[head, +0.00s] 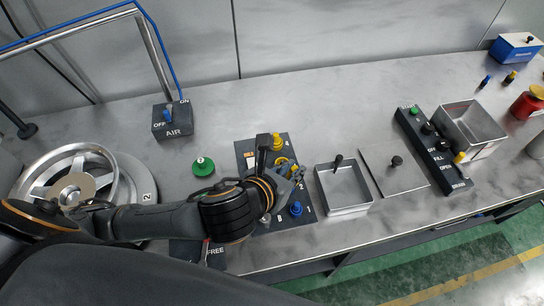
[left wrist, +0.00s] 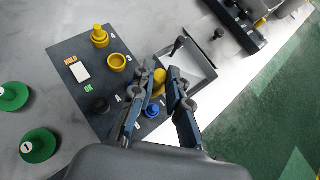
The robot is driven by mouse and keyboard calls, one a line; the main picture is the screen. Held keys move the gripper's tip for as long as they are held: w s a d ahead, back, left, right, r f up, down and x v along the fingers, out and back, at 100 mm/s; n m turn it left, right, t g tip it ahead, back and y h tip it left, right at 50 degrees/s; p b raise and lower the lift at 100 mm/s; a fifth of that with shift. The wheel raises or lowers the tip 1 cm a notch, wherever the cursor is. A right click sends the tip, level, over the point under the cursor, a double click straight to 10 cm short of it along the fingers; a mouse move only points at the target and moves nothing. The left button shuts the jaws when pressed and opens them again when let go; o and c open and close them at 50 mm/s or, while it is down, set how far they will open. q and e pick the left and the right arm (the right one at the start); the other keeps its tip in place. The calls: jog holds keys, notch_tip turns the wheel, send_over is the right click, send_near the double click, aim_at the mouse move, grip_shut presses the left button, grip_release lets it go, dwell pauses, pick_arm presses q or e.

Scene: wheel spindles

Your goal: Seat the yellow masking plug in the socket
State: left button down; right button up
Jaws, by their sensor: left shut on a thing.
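A dark plate (head: 243,152) with numbered positions lies mid-bench and also shows in the left wrist view (left wrist: 72,60). In the head view my left gripper (head: 285,170) partly hides the pieces. Whether the plug touches the plate cannot be told.
A green knob (head: 203,166) is left of the plate. A wheel (head: 75,163) stands at far left, the AIR switch box (head: 172,121) behind.

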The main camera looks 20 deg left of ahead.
pick_arm(q)
jog(key=w+a+f, duration=0.2)
jog(key=w, duration=0.1)
jog(key=w+a+f+p, duration=0.1)
jog(key=w+f, duration=0.2)
jog(key=w+a+f+p, duration=0.1)
jog(key=w+a+f, duration=0.1)
jog(key=w+f, duration=0.1)
jog(key=shift+w+a, duration=0.3)
jog(key=shift+w+f, duration=0.15)
jog(key=shift+f, duration=0.1)
jog(key=f, duration=0.1)
jog(key=f+p, duration=0.1)
jog(key=f, duration=0.1)
jog(key=shift+w+a+f, duration=0.25)
jog(key=shift+f, duration=0.1)
pick_arm(e)
jog(key=shift+w+a+r, duration=0.1)
jog(key=shift+r, duration=0.85)
pick_arm(q)
jog(key=shift+f, duration=0.15)
pick_arm(e)
jog(key=shift+d, duration=0.2)
pick_arm(q)
jog(key=c, duration=1.3)
grip_release()
pick_arm(e)
jog(key=shift+d, duration=0.2)
